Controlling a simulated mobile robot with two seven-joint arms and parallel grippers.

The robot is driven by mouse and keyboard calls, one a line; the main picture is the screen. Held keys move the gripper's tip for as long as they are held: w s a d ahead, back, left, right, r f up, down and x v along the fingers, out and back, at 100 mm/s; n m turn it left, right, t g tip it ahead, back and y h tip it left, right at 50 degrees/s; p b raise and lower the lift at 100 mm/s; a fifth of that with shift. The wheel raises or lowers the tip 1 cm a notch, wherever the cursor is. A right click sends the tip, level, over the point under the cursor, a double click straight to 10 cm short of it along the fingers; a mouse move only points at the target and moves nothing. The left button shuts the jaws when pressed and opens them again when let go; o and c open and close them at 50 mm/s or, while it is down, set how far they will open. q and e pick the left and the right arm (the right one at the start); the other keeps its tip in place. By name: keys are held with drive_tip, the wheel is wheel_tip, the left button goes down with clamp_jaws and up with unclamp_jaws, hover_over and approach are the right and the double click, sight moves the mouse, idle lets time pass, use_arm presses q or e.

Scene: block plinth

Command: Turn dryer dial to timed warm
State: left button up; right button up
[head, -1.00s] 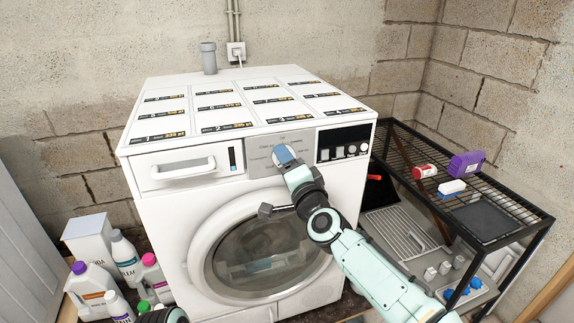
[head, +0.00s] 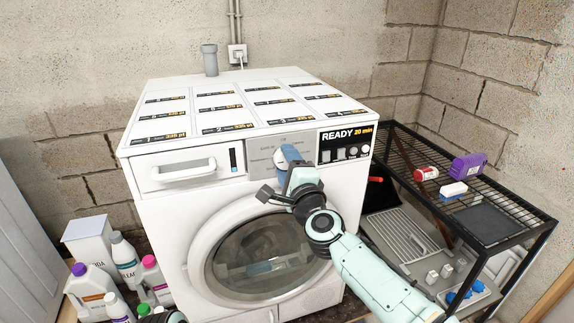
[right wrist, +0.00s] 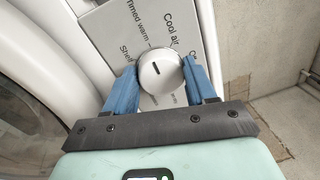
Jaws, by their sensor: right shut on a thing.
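The white round dial (right wrist: 168,80) sits on the dryer's grey label panel, with labels around it; "Timed warm" and "Cool air" are readable in the right wrist view. Its short dark mark points up and left, roughly toward "Timed warm". My right gripper (right wrist: 164,84) is shut on the dial, one blue finger on each side. In the head view, the right gripper (head: 285,157) hides most of the dial. The white dryer (head: 165,210) has a lit display (head: 346,134) reading "READY 20 min".
A black wire rack (head: 430,165) with a purple container (head: 469,166) stands right of the dryer. The dryer's round door (head: 262,252) is shut below the panel. A brick wall is behind.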

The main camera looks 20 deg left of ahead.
drive_tip(key=shift+r, duration=0.1)
drive_tip(key=o, duration=1)
drive_tip(key=shift+o, duration=0.2)
use_arm(q)
drive_tip(key=w+a+f+t+b, duration=0.2)
drive_tip(key=w+f+b, duration=0.3)
drive_tip(key=shift+f+y+b, duration=0.3)
drive_tip(key=shift+f+y, duration=0.1)
use_arm(e)
drive_tip(key=v, duration=1.3)
drive_tip(key=shift+s+d, duration=0.1)
drive_tip(key=shift+d, duration=0.05)
